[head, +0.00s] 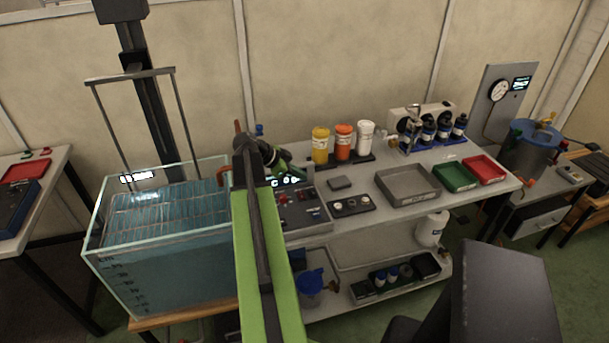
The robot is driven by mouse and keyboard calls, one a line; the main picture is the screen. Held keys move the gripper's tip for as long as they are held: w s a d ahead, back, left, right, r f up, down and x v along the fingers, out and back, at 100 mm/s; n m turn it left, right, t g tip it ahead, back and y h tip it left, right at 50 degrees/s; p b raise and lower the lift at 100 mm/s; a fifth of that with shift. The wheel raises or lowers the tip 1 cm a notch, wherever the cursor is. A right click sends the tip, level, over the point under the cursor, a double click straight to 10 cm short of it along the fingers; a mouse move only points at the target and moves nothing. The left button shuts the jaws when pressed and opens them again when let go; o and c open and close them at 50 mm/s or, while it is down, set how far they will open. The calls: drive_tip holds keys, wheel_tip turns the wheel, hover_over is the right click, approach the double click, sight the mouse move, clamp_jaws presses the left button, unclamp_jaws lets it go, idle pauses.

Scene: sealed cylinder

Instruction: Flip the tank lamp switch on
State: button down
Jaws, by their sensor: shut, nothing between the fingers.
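A glass tank (165,277) of blue-tinted water stands at the left, with a rack of thin plates inside. Right of it on the bench is a grey control box (304,217) with a small lit display, red and blue parts and several small controls. Which control is the tank lamp switch, and its position, cannot be told at this size. My green arm crosses in front of the box and hides its left part. My gripper (287,166) is shut and empty at the back of the box, near the display. Whether it touches anything cannot be told.
A small panel with round knobs (351,205) lies right of the box. Yellow, orange and white bottles (343,142) stand behind. Grey (407,184), green (454,177) and red (484,169) trays are further right. A tall dark column with a frame rises over the tank.

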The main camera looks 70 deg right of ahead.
drive_tip(key=w+d+p+v, duration=0.1)
drive_tip(key=p+v, duration=0.2)
drive_tip(key=v, duration=0.4)
drive_tip(key=shift+p, duration=0.4)
drive_tip(key=shift+a, duration=0.1)
